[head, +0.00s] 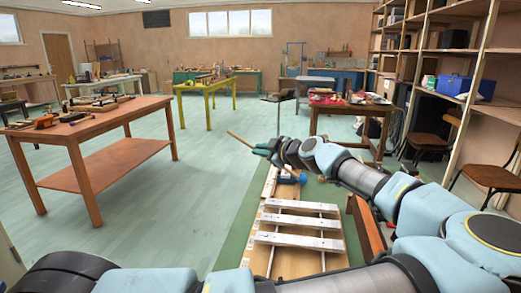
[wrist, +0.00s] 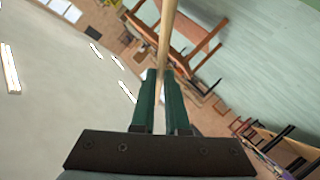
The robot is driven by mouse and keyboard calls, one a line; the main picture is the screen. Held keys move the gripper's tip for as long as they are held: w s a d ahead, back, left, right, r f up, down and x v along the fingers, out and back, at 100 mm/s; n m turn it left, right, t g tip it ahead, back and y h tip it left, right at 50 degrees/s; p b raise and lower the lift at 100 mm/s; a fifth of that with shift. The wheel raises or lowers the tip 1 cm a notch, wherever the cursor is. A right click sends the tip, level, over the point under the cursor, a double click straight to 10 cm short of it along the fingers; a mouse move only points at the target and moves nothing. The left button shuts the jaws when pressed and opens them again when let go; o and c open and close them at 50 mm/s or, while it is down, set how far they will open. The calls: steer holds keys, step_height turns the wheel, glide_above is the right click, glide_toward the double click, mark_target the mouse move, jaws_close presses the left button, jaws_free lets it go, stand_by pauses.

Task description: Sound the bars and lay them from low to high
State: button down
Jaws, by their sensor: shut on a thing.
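My gripper (head: 261,151) is at the far end of my outstretched arm, above the far end of the bench. It is shut on a thin wooden stick (head: 238,138), which also runs up between the two green fingers (wrist: 161,75) in the wrist view (wrist: 167,30). Three pale metal bars lie crosswise on two light rails: a far bar (head: 301,206), a middle bar (head: 300,221) and a near bar (head: 299,241).
The bars' wooden bench (head: 290,262) is partly covered by my arm. A wooden table with tools (head: 110,118) stands left, with open floor (head: 200,170) between. A cluttered table (head: 345,106), chairs (head: 490,175) and shelves (head: 440,60) are at the right.

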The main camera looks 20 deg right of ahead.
step_height(320, 180, down, 6)
steer(key=b, duration=0.4)
step_height(320, 180, up, 11)
steer(key=p, duration=0.4)
steer(key=shift+f, duration=0.1)
steer(key=s+d+f+m+t+y+b, duration=0.25)
steer(key=d+f+b, duration=0.25)
steer(key=f+b, duration=0.4)
step_height(320, 180, up, 7)
steer(key=shift+w+d+r+m+p, duration=0.15)
steer(key=shift+w+m+p, duration=0.1)
steer(key=shift+m+p, duration=0.15)
steer(key=shift+h, duration=0.25)
